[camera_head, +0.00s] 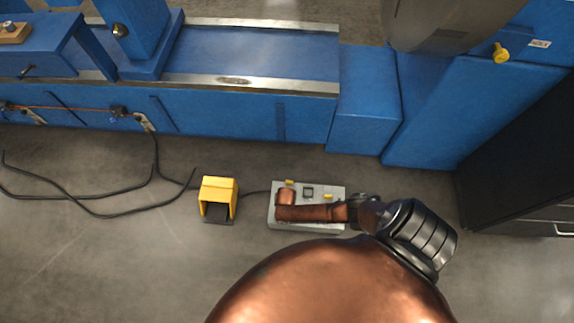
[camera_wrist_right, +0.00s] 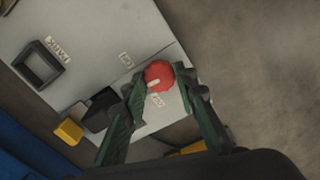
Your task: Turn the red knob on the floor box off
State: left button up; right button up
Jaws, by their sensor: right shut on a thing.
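The floor box (camera_head: 336,190) is a pale grey panel on the floor in the head view. It also shows in the wrist view (camera_wrist_right: 100,25). The red knob (camera_wrist_right: 160,74) on it is round with a pale mark near its lower left edge. My right gripper (camera_wrist_right: 164,80) has its two dark green fingers on either side of the knob, shut on it. The knob is hidden in the head view, where my copper arm link covers part of the box. My left gripper is not in view.
The box also carries a black square frame (camera_wrist_right: 38,66), a black switch (camera_wrist_right: 101,109) and a yellow part (camera_wrist_right: 69,131). A yellow pedal (camera_head: 219,188) stands left of the box, with black cables (camera_head: 100,213) beyond it. A blue machine (camera_head: 240,112) stands behind; a dark cabinet (camera_head: 525,150) is at right.

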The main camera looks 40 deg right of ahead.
jog(key=n, duration=0.3)
jog(key=shift+s+n, duration=0.1)
jog(key=shift+n, duration=1.2)
jog(key=n, duration=0.3)
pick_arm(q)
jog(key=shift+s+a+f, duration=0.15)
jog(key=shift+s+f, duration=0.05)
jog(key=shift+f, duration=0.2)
pick_arm(e)
jog(key=shift+n, duration=0.7)
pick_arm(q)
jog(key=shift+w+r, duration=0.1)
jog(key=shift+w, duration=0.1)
pick_arm(e)
jog(key=shift+d, duration=0.1)
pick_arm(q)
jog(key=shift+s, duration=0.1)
pick_arm(e)
jog(key=o, duration=1.2)
jog(key=shift+c, duration=0.2)
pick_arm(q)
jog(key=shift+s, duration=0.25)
